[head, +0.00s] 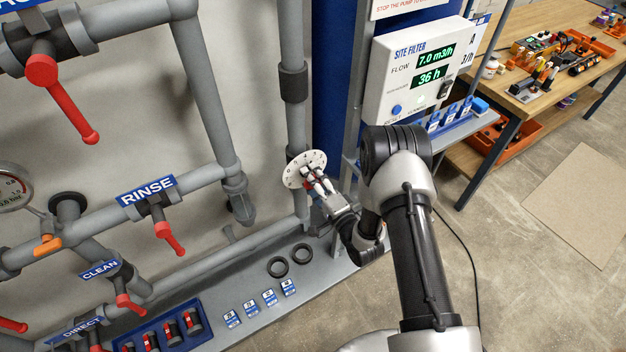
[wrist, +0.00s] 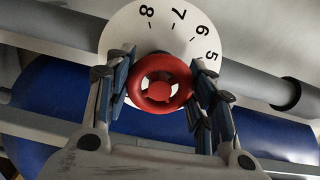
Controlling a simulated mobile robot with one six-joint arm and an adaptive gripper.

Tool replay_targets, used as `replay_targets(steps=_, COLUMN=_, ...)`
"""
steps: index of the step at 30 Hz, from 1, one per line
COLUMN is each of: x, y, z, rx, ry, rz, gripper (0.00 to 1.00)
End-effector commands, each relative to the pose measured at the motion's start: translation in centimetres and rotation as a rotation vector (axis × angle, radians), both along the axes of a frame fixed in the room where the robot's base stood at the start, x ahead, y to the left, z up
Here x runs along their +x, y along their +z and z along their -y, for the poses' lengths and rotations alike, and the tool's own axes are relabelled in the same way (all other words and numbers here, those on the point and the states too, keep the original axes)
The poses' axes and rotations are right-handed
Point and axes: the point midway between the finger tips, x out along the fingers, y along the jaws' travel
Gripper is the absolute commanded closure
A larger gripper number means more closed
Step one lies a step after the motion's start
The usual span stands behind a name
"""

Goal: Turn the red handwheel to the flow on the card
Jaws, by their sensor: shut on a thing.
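The red handwheel (wrist: 161,107) sits in front of a round white dial (wrist: 125,38) in the wrist view. The numbers 5, 6, 7 and 8 show on the dial; the rest is hidden. My gripper (head: 318,184) is at the dial in the head view and mostly covers the wheel. In the wrist view its two fingers stand on either side of the wheel, shut on it. The site filter box (head: 385,85) shows a flow of 7.0 m3/h on its green display (head: 436,59). A card (head: 470,50) beside the box is mostly hidden; only "A" and "3/h" can be read.
Red-handled valves labelled RINSE (head: 147,190), CLEAN (head: 100,269) and DIRECT stand on grey pipes at left. Below are a blue tray (head: 165,322) of red-and-black parts and two black rings (head: 301,253). A wooden workbench (head: 520,40) with tools stands at right. The floor between is clear.

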Motion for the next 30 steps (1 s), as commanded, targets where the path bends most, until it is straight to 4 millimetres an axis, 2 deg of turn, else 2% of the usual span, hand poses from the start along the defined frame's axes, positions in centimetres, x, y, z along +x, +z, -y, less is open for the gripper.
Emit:
replay_targets(steps=10, x=-0.16, y=-0.18, z=-0.12, rx=0.001, ry=0.004, rz=-0.007, gripper=0.74)
replay_targets(steps=11, x=-0.16, y=-0.18, z=-0.12, rx=0.000, ry=0.004, rz=-0.007, gripper=0.50)
replay_targets(steps=12, x=-0.16, y=-0.18, z=-0.12, rx=0.000, ry=0.004, rz=-0.007, gripper=0.47)
replay_targets(steps=20, x=-0.13, y=-0.15, z=-0.09, rx=0.001, ry=0.003, rz=-0.006, gripper=0.30)
replay_targets(steps=30, x=-0.12, y=-0.05, z=0.04, rx=0.001, ry=0.001, rz=-0.003, gripper=0.29)
